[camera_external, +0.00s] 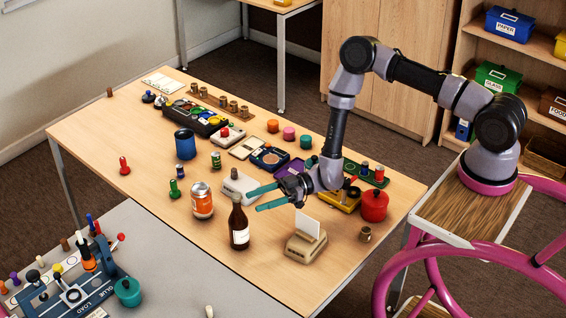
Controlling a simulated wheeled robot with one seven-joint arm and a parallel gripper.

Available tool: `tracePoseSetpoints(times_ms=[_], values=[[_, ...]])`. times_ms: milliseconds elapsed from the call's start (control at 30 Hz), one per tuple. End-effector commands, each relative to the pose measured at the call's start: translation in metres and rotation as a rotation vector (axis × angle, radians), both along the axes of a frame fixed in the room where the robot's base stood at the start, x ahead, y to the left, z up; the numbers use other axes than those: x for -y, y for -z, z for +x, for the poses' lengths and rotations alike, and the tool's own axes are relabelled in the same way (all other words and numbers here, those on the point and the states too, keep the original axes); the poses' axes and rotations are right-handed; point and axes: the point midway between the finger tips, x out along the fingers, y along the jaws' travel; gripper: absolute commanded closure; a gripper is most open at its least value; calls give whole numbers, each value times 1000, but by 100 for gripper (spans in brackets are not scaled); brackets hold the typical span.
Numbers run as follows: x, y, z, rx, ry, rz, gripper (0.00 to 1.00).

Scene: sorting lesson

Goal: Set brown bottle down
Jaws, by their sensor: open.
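A brown bottle (239,228) with a pale label stands upright on the wooden table (345,262), near its front edge. My gripper (258,198) is open, with its two teal fingers spread and pointing left. The fingertips are just right of the bottle's neck in the picture. The gripper looks empty, and I cannot tell from this one view whether a finger touches the bottle.
An orange jar (202,201) stands left of the bottle. A beige card holder (306,245) stands to its right, below my gripper. A white device (239,187) sits behind. A red pot (374,205) is farther right.

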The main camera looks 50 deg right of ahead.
Motion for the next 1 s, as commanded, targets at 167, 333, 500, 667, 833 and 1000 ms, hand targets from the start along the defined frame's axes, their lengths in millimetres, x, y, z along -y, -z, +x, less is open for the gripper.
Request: tracePoseSetpoints(times_ms=[167,333,500,667,833,1000], values=[[2,-2,-1,5,-2,-1,34],[2,-35,1,159,-66,-53,34],[10,-120,-12,627,-253,-205,34],[31,-193,-38,1133,-445,-353,34],[64,-254,-72,1670,-652,-488,34],[106,-303,-109,2194,-883,-591,34]])
